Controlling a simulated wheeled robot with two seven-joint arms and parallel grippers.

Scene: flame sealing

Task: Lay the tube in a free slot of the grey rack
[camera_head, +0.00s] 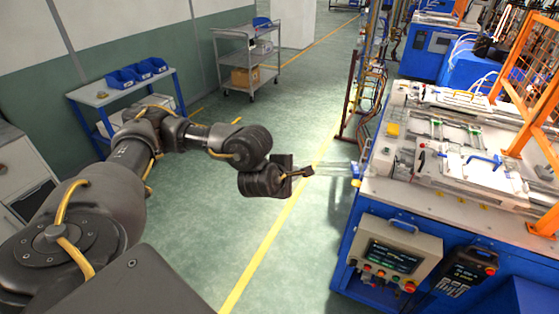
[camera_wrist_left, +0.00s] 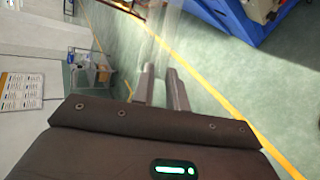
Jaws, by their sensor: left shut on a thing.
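My left gripper (camera_head: 308,171) is shut on a clear glass tube (camera_head: 335,169), which points right toward the machine's near left corner. The tube is held roughly level in the air, above the floor. In the left wrist view the two fingers (camera_wrist_left: 160,88) close around the tube (camera_wrist_left: 160,35), which runs away toward the top and looks faint and blurred. The tube's far end overlaps the machine's edge in the head view; I cannot tell whether it touches. I cannot pick out the grey rack for certain in either view. My right gripper is not in view.
A blue and white machine (camera_head: 400,208) with a control panel (camera_head: 392,257) stands at the right. A blue table with bins (camera_head: 122,96) and a grey trolley (camera_head: 247,62) stand at the back left. The green floor between is clear.

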